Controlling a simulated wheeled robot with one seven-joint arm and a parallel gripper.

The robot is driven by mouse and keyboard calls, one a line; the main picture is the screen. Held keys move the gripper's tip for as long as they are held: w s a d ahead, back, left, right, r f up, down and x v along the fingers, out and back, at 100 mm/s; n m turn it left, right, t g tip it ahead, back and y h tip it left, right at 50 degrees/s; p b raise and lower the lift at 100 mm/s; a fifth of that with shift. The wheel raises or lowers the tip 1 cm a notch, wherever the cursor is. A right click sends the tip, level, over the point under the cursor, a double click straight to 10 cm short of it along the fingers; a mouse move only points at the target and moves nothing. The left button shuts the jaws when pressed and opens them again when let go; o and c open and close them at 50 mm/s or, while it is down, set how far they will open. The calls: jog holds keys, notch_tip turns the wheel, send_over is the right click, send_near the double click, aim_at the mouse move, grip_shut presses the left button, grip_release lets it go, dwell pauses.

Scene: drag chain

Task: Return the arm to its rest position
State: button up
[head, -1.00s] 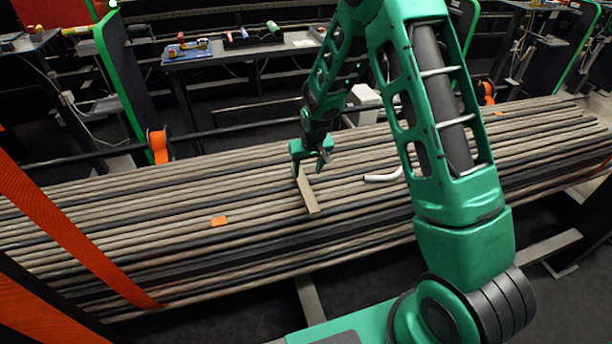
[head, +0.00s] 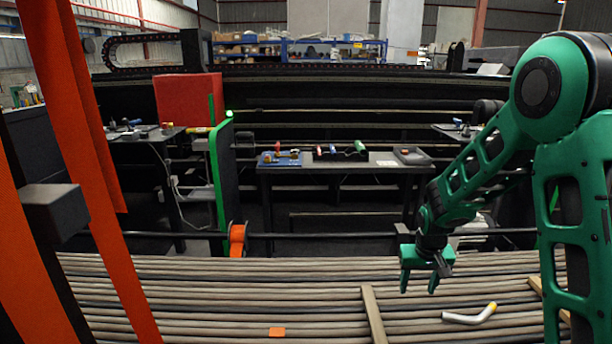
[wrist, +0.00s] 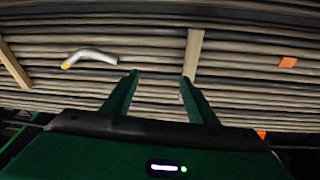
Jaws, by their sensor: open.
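My green arm reaches in from the right of the head view. My gripper (head: 420,284) hangs fingers-down above the rows of long grey-brown rods (head: 210,290). In the wrist view, the gripper's two green fingers (wrist: 156,90) stand apart with nothing between them. A white bent pipe with a yellow end (head: 470,316) lies on the rods, below and to the right of the gripper. It also shows at the upper left of the wrist view (wrist: 92,57), apart from the fingers.
A wooden slat (head: 374,316) lies across the rods left of the gripper. An orange patch (head: 277,332) lies on the rods. Orange straps (head: 85,130) hang at the left. A workbench with tools (head: 340,164) stands behind. The air above the rods left of the gripper is clear.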

jog(key=s+d+r+m, duration=0.1)
jog(key=s+d+r, duration=0.55)
jog(key=s, duration=0.25)
jog(key=s+d+r+m+g, duration=0.1)
jog(key=s+r, duration=0.3)
jog(key=s, duration=0.9)
jog(key=s+d+r+m+g+y, duration=0.1)
jog(key=s+r+m, duration=0.2)
jog(key=s, duration=1.1)
notch_tip(320, 180, up, 2)
jog(key=shift+s+r, duration=0.1)
jog(key=shift+s, duration=0.15)
jog(key=shift+d, duration=0.1)
